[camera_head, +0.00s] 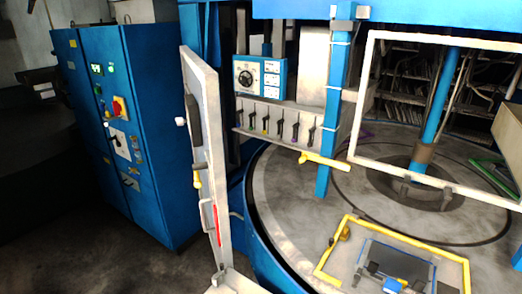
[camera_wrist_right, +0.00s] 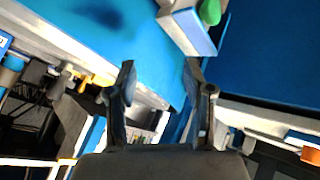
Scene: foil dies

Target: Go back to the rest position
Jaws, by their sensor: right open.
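My right gripper (camera_wrist_right: 160,66) shows in the right wrist view with its two dark fingers spread apart. Nothing is held between them. Behind the fingers are a blue surface (camera_wrist_right: 90,28) and a pale edge, apart from the fingertips as far as I can tell. Neither of my grippers shows in the head view, and my left gripper is in no view.
A round grey table (camera_head: 290,205) fills the right of the head view, with a yellow frame (camera_head: 326,262) at its front. A pale open door (camera_head: 205,120) stands left of it. A blue cabinet (camera_head: 150,185) stands further left. Dark floor lies in front of the cabinet.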

